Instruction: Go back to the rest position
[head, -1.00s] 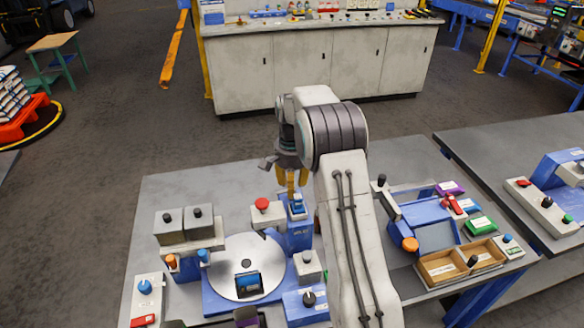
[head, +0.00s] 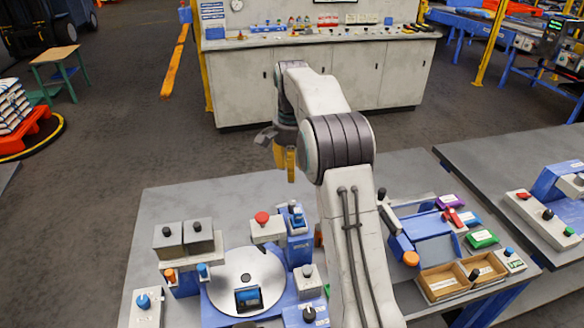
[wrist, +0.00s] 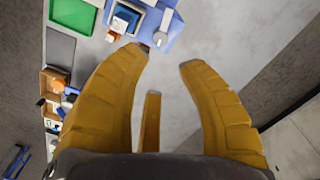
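My gripper (head: 284,163) is raised above the far part of the grey worktable (head: 190,200), behind the blue machine with the round plate. In the wrist view its yellow fingers (wrist: 165,62) are spread apart with nothing between them. The grey table top shows below and between them. My arm reaches up from the bottom of the head view and bends over toward the far side.
On the table stand a round metal plate (head: 241,283), a machine with a red button (head: 262,217), grey blocks (head: 198,235) and wooden bins (head: 438,281). A second table (head: 515,155) is at right. A white cabinet (head: 245,90) stands behind, across open floor.

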